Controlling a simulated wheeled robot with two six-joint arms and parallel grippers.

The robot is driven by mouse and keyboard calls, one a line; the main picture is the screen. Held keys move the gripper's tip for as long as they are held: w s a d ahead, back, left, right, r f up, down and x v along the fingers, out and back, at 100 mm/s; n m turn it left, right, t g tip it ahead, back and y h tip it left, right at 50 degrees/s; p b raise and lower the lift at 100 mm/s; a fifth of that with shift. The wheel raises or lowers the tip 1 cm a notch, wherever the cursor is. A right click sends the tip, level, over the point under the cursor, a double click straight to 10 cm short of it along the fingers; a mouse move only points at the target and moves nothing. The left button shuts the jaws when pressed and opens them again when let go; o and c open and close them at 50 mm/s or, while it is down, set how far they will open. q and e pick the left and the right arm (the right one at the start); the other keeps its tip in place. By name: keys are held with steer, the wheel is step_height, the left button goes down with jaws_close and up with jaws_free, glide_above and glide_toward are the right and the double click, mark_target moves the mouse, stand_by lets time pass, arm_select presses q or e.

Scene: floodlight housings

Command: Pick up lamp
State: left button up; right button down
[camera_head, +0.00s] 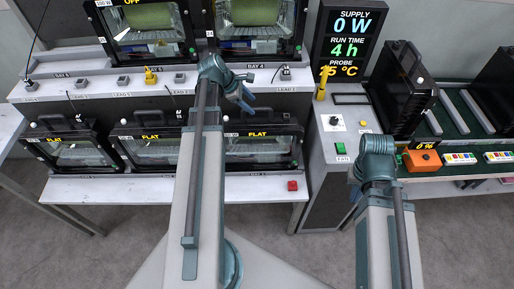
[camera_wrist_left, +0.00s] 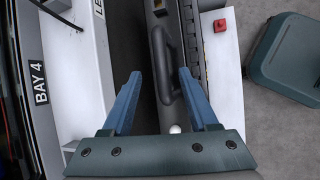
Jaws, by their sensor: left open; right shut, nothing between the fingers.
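Black-framed floodlight lamps stand in two rows in the head view: a lower right one labelled FLAT (camera_head: 262,150), a lower middle one (camera_head: 152,150), a lower left one (camera_head: 80,153), and lit upper ones (camera_head: 150,22) and (camera_head: 255,15). My left gripper (camera_head: 246,98) is open above the lower right lamp. In the left wrist view, the black handle (camera_wrist_left: 167,62) of a dark housing shows between the open fingers (camera_wrist_left: 157,88), beyond their tips; contact is not visible. My right arm is at the right, its fingers hidden from view.
A display cabinet (camera_head: 349,35) and control box stand right of the bench. Dark panels (camera_head: 402,88) stand on a green rack, with an orange box (camera_head: 421,162) in front. A red button (camera_head: 292,186) sits on the white front shelf (camera_head: 130,190).

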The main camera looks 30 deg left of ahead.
mark_target(258, 109)
arm_select(q)
steer(key=b+x, duration=0.4)
steer(key=x, duration=0.1)
steer(key=shift+d+f, duration=0.1)
steer(key=shift+d, duration=0.1)
jaws_close()
stand_by(1.3)
